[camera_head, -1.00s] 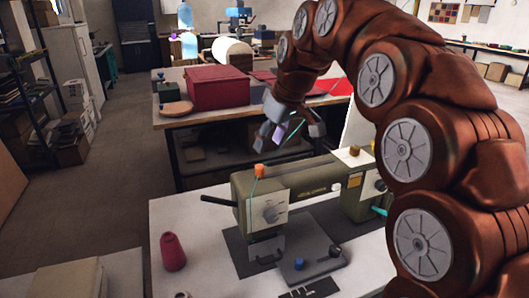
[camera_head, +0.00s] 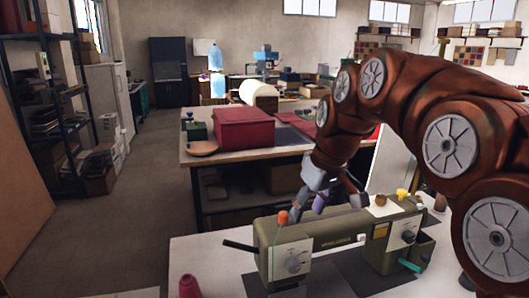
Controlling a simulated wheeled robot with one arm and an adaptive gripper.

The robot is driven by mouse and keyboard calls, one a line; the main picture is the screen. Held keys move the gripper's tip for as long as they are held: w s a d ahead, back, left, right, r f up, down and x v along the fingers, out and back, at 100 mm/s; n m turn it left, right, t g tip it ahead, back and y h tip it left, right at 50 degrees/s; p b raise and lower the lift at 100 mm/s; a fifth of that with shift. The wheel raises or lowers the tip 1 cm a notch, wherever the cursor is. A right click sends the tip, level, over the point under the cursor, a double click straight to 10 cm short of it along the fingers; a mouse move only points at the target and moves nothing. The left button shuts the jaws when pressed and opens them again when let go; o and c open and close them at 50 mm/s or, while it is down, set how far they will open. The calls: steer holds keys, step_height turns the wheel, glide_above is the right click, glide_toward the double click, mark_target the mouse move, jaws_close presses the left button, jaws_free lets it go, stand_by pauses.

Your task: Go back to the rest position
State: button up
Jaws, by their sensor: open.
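My gripper (camera_head: 337,205) hangs at the end of my brown arm, right of the middle of the picture. Its grey fingers are spread apart, with nothing seen between them. It is just above and behind an olive-green sewing machine (camera_head: 330,242), and I cannot tell whether they touch. The machine stands on a white table and has an orange spool (camera_head: 283,217) on top at its left end. A purple piece (camera_head: 320,204) shows near the fingers; I cannot tell if it is part of the gripper.
A dark red cone (camera_head: 189,287) stands at the front left of the white table (camera_head: 215,255). Behind is a workbench (camera_head: 240,155) with a red box (camera_head: 243,129). A shelf rack (camera_head: 35,100) stands at the left. The floor (camera_head: 140,190) between them is clear.

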steer(key=s+d+f+m+g+p, duration=0.1)
steer(key=s+f, duration=0.4)
steer(key=s, duration=0.5)
steer(key=s+d+f+m+g+h+p, duration=0.1)
steer(key=s+d+f+m+g, duration=0.1)
steer(key=s, duration=0.8)
steer(key=s+d+f+m+g+h+p, duration=0.1)
steer(key=s+d+f+m, duration=0.2)
steer(key=s+d+f, duration=0.2)
steer(key=s+f, duration=0.3)
steer(key=s, duration=0.3)
steer(key=shift+p, duration=0.4)
steer(key=shift+s+f, duration=0.1)
